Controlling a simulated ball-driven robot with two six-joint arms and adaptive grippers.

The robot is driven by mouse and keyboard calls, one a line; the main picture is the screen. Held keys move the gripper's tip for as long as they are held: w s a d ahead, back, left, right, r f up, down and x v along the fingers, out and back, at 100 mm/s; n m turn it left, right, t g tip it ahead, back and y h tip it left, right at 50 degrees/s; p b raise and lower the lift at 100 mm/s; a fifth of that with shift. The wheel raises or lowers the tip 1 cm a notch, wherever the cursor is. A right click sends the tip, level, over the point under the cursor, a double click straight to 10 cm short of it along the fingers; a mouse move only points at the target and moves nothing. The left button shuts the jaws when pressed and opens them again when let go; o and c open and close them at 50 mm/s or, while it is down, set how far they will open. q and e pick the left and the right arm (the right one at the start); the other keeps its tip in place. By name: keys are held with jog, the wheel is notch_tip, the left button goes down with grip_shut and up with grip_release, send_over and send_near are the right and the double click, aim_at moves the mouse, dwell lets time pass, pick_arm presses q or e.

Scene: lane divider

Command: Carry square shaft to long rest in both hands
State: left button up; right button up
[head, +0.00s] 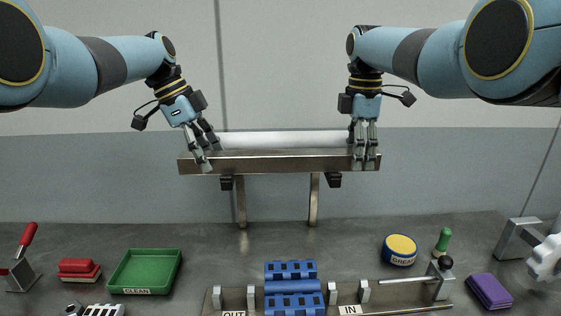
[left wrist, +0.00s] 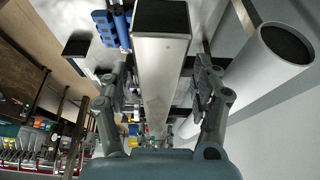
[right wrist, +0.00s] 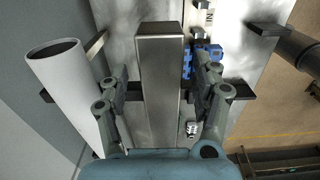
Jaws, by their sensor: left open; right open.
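I cannot tell for sure which thing is the long rest.
The white tube (head: 285,140) lies close behind the shaft. On the bench below are a blue block (head: 292,287) between IN and OUT labels, a green CLEAN tray (head: 146,270), a grease tin (head: 400,250) and a purple block (head: 489,290). The bench behind the blue block is clear.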

pick_arm(q)
jog(key=shift+s+d+f, duration=0.1)
jog(key=shift+d+f, duration=0.05)
jog(key=shift+f, duration=0.3)
pick_arm(e)
jog(key=shift+f, duration=0.5)
pick_arm(q)
grip_shut()
pick_arm(e)
grip_shut()
pick_arm(q)
jog(key=shift+r, duration=0.1)
pick_arm(e)
jog(key=shift+r, duration=0.1)
